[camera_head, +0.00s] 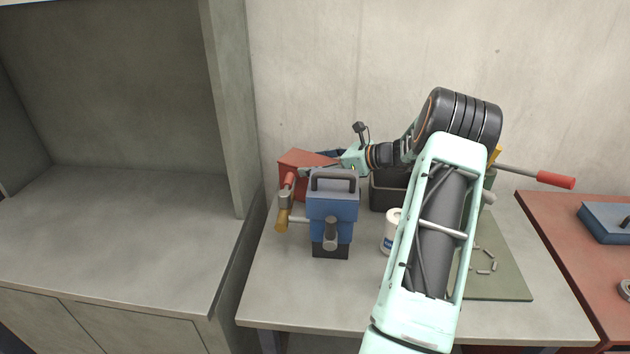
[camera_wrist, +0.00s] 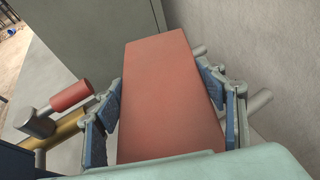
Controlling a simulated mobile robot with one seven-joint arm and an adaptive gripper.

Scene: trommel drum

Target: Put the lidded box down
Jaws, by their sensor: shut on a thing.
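The lidded box is a red box (camera_head: 300,158) at the back left of the workbench, partly hidden behind a blue device in the head view. In the wrist view its long, flat red face (camera_wrist: 170,90) fills the middle. My gripper (camera_wrist: 168,98) is shut on it, with blue finger pads along its left and right sides. In the head view my gripper (camera_head: 328,166) reaches in from the right, its fingers largely hidden. I cannot tell whether the box's underside touches the bench.
The blue device (camera_head: 333,207) stands just in front of the box, with a red-ended handle (camera_head: 289,181) at its left. A white can (camera_head: 390,235), a dark bin (camera_head: 384,197) and a green mat (camera_head: 507,280) are to the right. A concrete wall edge (camera_head: 228,110) rises left; the bench's front left (camera_head: 285,290) is clear.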

